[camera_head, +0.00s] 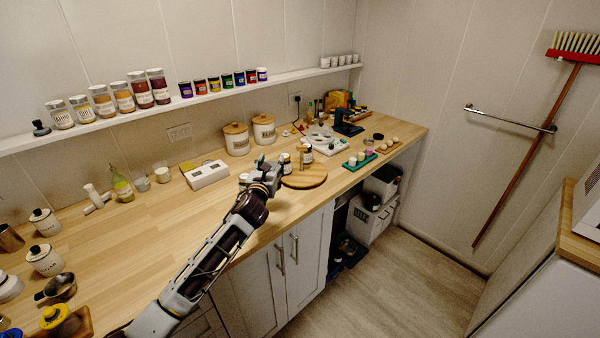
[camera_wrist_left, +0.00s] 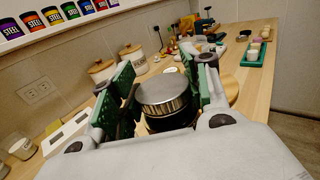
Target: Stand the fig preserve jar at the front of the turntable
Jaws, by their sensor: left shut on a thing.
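My left gripper (camera_head: 270,168) is shut on a jar with a silver lid (camera_wrist_left: 164,98) and a dark body, held between its green pads (camera_wrist_left: 118,100). No label is readable on it, so I cannot confirm that it is the fig preserve jar. The turntable (camera_head: 306,181) is a round wooden disc with an upright wooden post, just right of the gripper. Its edge also shows behind the right finger in the left wrist view (camera_wrist_left: 232,90). A small labelled jar (camera_head: 307,155) is at its back. My right gripper is out of view.
Two lidded canisters (camera_head: 236,139) stand behind the gripper, with a white box (camera_head: 206,175) to its left. A white tray (camera_head: 325,144) and a green tray (camera_head: 360,162) lie right of the turntable.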

